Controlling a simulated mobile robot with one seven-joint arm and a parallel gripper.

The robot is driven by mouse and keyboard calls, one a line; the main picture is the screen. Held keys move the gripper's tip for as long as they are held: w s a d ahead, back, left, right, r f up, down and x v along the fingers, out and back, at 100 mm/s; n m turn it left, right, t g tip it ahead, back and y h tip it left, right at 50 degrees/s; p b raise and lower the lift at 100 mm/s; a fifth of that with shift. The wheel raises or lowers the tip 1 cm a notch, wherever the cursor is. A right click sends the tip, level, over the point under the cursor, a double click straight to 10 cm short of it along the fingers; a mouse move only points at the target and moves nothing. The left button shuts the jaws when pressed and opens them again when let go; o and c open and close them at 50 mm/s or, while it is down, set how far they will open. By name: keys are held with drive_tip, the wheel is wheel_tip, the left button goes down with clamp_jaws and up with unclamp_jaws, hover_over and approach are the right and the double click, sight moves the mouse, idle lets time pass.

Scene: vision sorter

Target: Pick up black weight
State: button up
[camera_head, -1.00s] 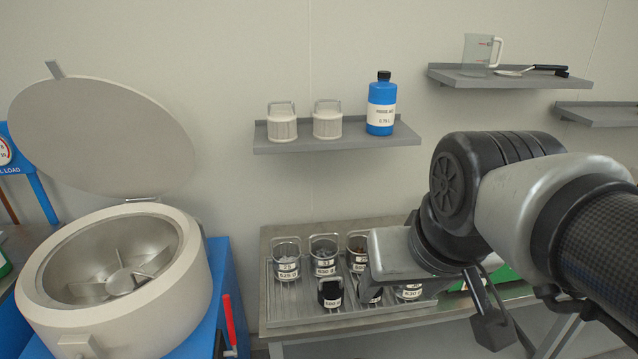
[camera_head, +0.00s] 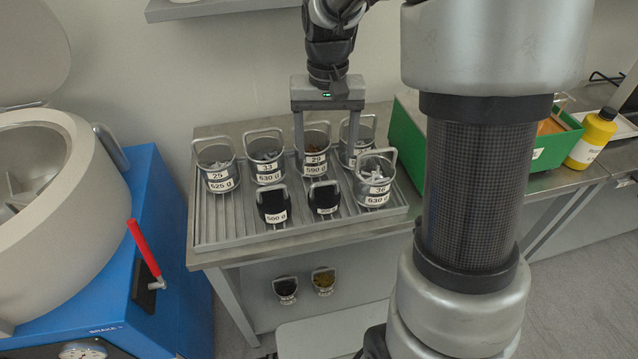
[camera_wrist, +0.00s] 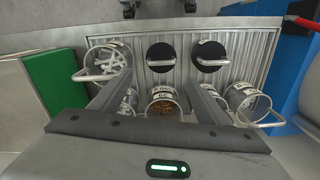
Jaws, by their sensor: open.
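Two black weights with handles and white labels stand in the front row of the ribbed tray. The wrist view also shows my gripper (camera_wrist: 158,80) short of both black weights.
Several metal buckets crowd the tray (camera_head: 222,236), including bucket 25 (camera_head: 216,168) and bucket 36 (camera_head: 374,180). A green box (camera_head: 412,135) stands right of the tray, a yellow bottle (camera_head: 592,140) beyond. A blue machine (camera_head: 150,215) with a red lever stands left.

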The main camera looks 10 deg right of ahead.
drive_tip(key=b, duration=0.1)
hover_over(324, 193)
wheel_tip(324, 193, down, 7)
drive_tip(key=shift+s+d+f, duration=0.1)
drive_tip(key=shift+s, duration=0.05)
drive_tip(key=shift+w+f+b, duration=0.2)
drive_tip(key=shift+f+b, duration=0.5)
drive_tip(key=shift+f, duration=1.95)
drive_tip(key=c, duration=1)
